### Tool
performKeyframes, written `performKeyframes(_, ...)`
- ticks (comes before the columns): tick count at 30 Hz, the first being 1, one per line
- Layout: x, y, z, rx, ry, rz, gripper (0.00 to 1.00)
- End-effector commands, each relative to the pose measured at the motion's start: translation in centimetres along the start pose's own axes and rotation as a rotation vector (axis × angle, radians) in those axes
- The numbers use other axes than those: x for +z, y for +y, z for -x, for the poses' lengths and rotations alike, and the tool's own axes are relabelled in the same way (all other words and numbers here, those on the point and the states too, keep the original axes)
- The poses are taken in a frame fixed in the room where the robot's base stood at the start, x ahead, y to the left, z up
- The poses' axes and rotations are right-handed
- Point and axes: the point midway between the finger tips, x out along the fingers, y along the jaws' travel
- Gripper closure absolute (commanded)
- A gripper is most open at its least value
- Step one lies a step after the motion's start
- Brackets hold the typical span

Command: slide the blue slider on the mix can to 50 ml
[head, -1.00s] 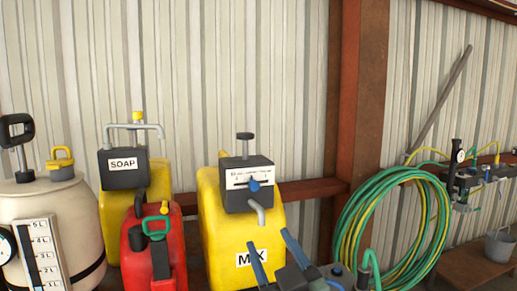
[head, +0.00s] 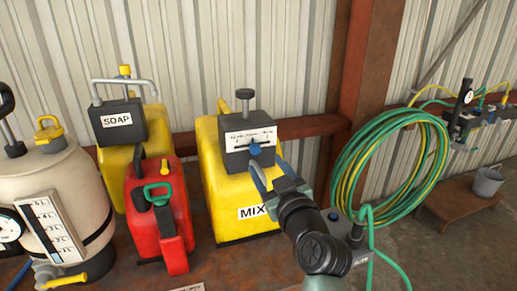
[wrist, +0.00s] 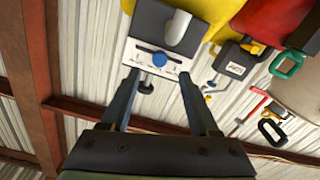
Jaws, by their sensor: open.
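The yellow mix can (head: 228,185), labelled MIX, stands upright on the bench. Its grey dosing head (head: 236,162) carries a white scale plate (head: 240,139) with small marks I cannot read. The blue slider (head: 254,149) sits near the middle of the scale, a little right of centre in the head view; it also shows in the wrist view (wrist: 158,60). My gripper (head: 271,175) is open and empty, just below and right of the slider. In the wrist view, my gripper (wrist: 157,77) has its blue fingers on either side of the slider's line, apart from the knob.
A grey spout (wrist: 178,27) sticks out of the dosing head near the slider. The soap can (head: 118,165), a red can (head: 158,215) and a cream tank (head: 65,185) stand to the left. A green and yellow hose coil (head: 345,190) hangs to the right.

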Motion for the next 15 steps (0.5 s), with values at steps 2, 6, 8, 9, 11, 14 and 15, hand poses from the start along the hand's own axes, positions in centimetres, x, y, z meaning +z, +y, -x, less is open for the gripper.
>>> performKeyframes(2, -0.3, 0.0, -1.4, -0.001, 0.000, -0.001, 0.39)
performKeyframes(6, -0.2, 0.0, -3.4, -0.001, -0.001, -0.001, 0.39)
performKeyframes(8, -0.2, 0.1, -4.1, 0.000, 0.000, 0.000, 0.39)
performKeyframes(9, -0.1, 0.0, -4.5, -0.001, 0.000, -0.001, 0.39)
performKeyframes(11, -0.1, 0.0, -5.1, -0.001, 0.001, -0.001, 0.39)
performKeyframes(14, -0.1, 0.0, -5.8, -0.001, 0.001, 0.000, 0.39)
performKeyframes(15, -0.1, 0.0, -6.0, 0.000, 0.001, 0.000, 0.39)
